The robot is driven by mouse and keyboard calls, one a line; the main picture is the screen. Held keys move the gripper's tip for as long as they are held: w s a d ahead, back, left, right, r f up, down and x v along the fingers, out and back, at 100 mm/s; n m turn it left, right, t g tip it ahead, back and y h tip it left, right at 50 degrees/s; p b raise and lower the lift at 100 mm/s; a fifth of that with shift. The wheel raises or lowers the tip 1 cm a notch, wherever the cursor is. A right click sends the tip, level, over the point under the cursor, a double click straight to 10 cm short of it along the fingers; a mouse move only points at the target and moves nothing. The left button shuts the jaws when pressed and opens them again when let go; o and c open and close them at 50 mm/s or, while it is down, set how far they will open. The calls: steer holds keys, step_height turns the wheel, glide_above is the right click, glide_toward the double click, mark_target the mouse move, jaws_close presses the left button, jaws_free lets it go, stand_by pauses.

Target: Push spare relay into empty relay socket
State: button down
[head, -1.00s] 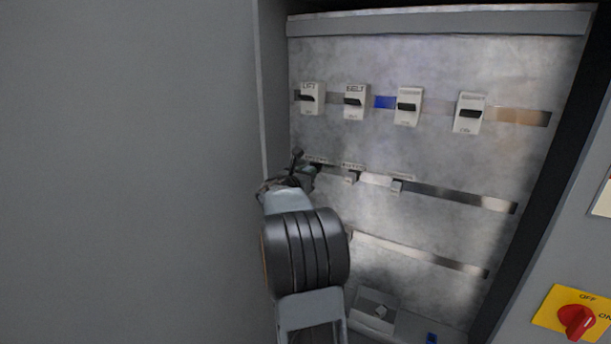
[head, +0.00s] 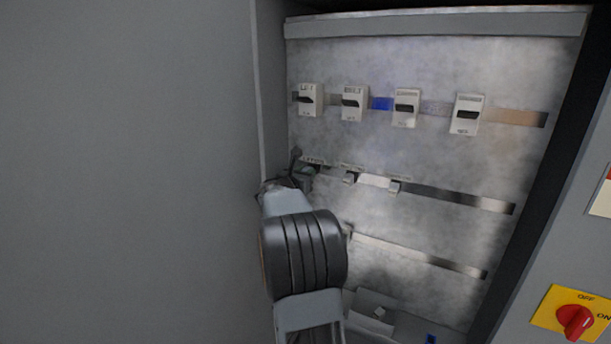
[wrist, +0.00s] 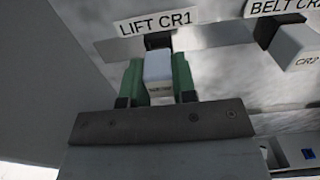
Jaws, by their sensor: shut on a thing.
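My gripper (wrist: 157,72) has its two green fingers on either side of a pale grey-white relay (wrist: 158,64) and is shut on it. The relay is in front of a black socket (wrist: 158,41) under the "LIFT CR1" label (wrist: 156,22). The relay covers most of the socket, so I cannot tell how deep it sits. In the head view my gripper (head: 302,174) is at the left end of the middle rail, and my arm hides part of it. The relay cannot be made out clearly there.
Breakers (head: 406,108) line the upper rail. The cabinet's left wall (head: 258,90) is close beside my gripper.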

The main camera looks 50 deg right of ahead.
steer(key=shift+w+d, duration=0.15)
steer(key=shift+d, duration=0.5)
stand_by(0.4)
steer(key=c, duration=0.8)
jaws_free()
steer(key=shift+c, duration=0.2)
steer(key=shift+a, duration=0.1)
steer(key=shift+b+v, duration=0.9)
steer(key=shift+v, duration=1.95)
steer(key=b+v, duration=0.3)
steer(key=v, duration=1.1)
